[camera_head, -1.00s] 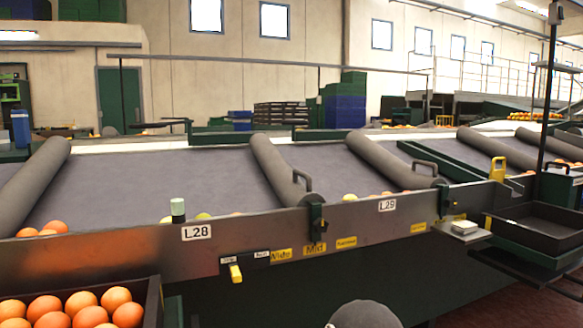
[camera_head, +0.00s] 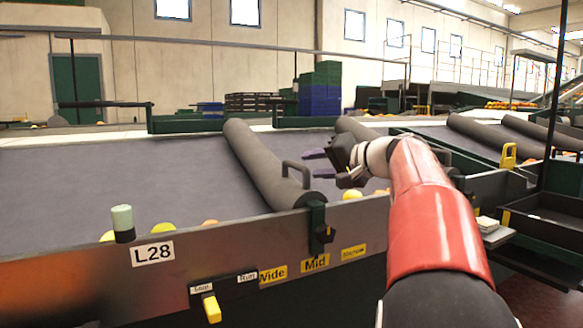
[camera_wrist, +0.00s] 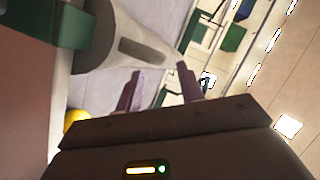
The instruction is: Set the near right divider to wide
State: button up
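The near divider (camera_head: 262,165) is a grey padded roller across the belt, with a dark loop handle (camera_head: 296,170) near its front end. Its green bracket (camera_head: 317,215) sits on the front rail directly above the yellow "Mid" label (camera_head: 316,263). The "Wide" label (camera_head: 273,274) is left of it. My gripper (camera_head: 319,164) is open and empty, its purple fingers just right of the handle and pointing left, apart from it as far as I can tell. In the wrist view the two fingers (camera_wrist: 160,88) stand apart, with the divider (camera_wrist: 98,45) beyond them.
The front rail (camera_head: 80,262) carries an L28 tag (camera_head: 152,253), a pale green-topped post (camera_head: 122,222) and a yellow stop/run switch (camera_head: 211,308). Several fruits lie behind the rail. Another roller (camera_head: 355,128) lies behind my arm. The belt left of the divider (camera_head: 110,180) is mostly clear.

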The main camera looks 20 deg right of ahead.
aim_at(298, 167)
jog(key=x, duration=0.6)
jog(key=shift+w+a, duration=0.1)
jog(key=shift+c, duration=0.4)
grip_shut()
